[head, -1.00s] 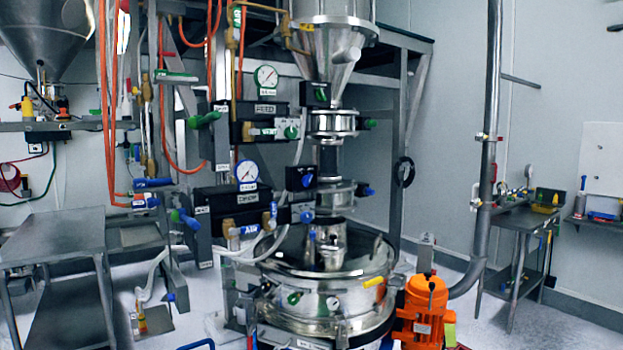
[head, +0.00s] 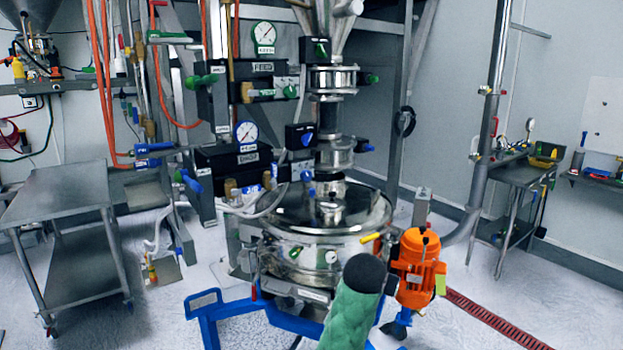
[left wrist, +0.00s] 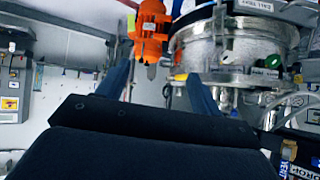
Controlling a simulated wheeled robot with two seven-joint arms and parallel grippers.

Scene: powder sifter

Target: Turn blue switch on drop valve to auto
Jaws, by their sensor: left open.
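The drop valve's lower black control panel (head: 232,165) is left of the sifter column in the head view, with a round gauge above it. A blue switch (head: 307,138) sits on a small black box beside the column; its setting is too small to read. Blue parts (head: 274,168) also show at the panel's right end. In the left wrist view, a panel edge lettered DROP (left wrist: 303,149) shows at the lower right. My left gripper (left wrist: 160,90) is open and empty, facing the orange motor and the steel drum, apart from the panel. My right gripper is not in view.
The round steel sifter (head: 325,225) stands on a blue frame (head: 225,312), with an orange motor (head: 415,268) at its right. A steel table (head: 65,195) is at left and another (head: 505,170) at right. Orange hoses hang left of the panels. Floor is open at front left and right.

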